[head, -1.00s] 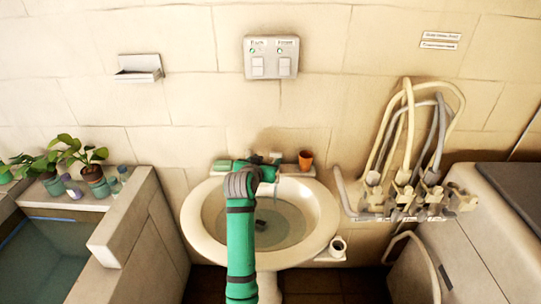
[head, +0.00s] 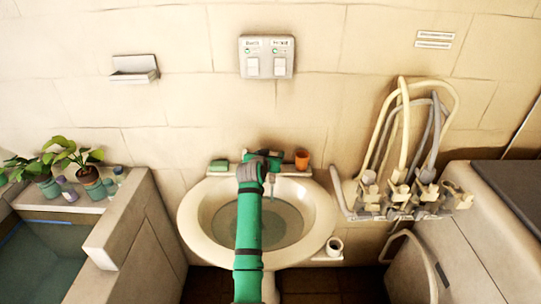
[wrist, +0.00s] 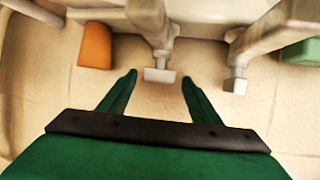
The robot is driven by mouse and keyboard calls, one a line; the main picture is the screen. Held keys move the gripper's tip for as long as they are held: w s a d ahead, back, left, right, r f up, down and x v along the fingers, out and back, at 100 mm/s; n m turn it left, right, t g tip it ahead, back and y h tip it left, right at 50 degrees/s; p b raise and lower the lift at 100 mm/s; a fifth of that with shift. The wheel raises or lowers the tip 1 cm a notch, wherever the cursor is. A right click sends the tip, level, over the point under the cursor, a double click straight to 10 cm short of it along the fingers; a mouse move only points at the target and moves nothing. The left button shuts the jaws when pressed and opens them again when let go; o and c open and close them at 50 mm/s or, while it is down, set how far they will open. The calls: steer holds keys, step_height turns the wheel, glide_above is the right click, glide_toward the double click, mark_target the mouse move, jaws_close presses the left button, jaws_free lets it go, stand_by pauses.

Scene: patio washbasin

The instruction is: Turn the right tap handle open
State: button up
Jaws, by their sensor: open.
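In the wrist view the picture is turned about, with the orange cup at left. The tap handle (wrist: 160,75) nearer the cup, the right one, shows as a pale block under a beige tap body. The other handle (wrist: 235,86) is further right, outside the fingers. My gripper (wrist: 159,79) is open, and the right handle appears between its two green fingertips, with gaps on both sides. In the head view my gripper (head: 280,156) is at the basin's back edge. It and my wrist hide most of the taps; a grey tap part (head: 272,179) shows below.
The white washbasin (head: 318,222) holds water. The orange cup (head: 302,160) is close right of my gripper, and a green soap-like block (head: 219,166) lies left. Hoses (head: 403,140) hang at right. Potted plants (head: 88,175) stand on the left ledge.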

steer(key=shift+d, duration=0.15)
steer(key=c, duration=0.8)
steer(key=shift+a, duration=0.2)
steer(key=shift+c, duration=1.2)
steer(key=shift+d+f+n+y, duration=0.1)
steer(key=shift+d+n+y, duration=0.2)
steer(key=shift+n+y, duration=0.1)
steer(key=shift+s+d+n+y, duration=0.15)
steer(key=shift+d+n+y, duration=0.05)
steer(key=shift+n+y, duration=0.9)
steer(key=o, duration=1)
steer(key=shift+a, duration=0.15)
steer(key=shift+o, duration=0.2)
steer(key=shift+t, duration=0.3)
